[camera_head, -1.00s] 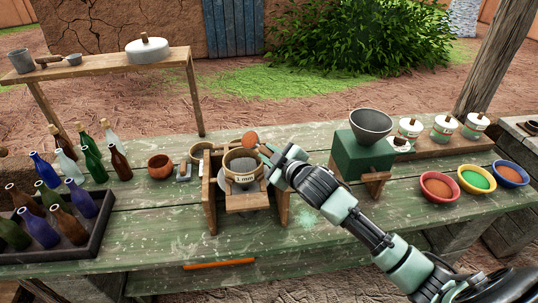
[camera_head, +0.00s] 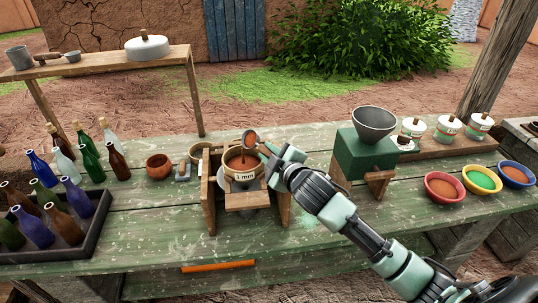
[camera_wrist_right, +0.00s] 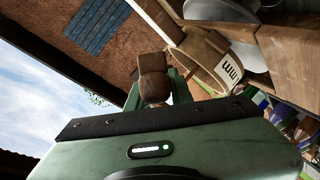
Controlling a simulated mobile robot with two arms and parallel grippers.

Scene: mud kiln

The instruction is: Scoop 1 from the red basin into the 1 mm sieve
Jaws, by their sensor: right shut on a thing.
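The 1 mm sieve (camera_head: 245,178), a round wooden-rimmed sieve with a white label, sits in the wooden stand at the middle of the table. My right gripper (camera_head: 267,153) is just right of it, shut on the scoop (camera_head: 250,136). The scoop's bowl is tipped above the sieve's far rim, and red-brown powder shows below it and inside the sieve. In the right wrist view the scoop's wooden handle (camera_wrist_right: 153,82) is between the fingers, with the sieve (camera_wrist_right: 205,62) beyond. The red basin (camera_head: 429,192), holding red-brown powder, stands at the right. My left gripper is out of view.
A green mill with a grey funnel (camera_head: 374,124) stands right of my gripper. Yellow (camera_head: 464,184) and blue (camera_head: 503,178) basins sit beside the red one. A clay pot (camera_head: 159,167) and several bottles are at the left. The table's front is mostly clear.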

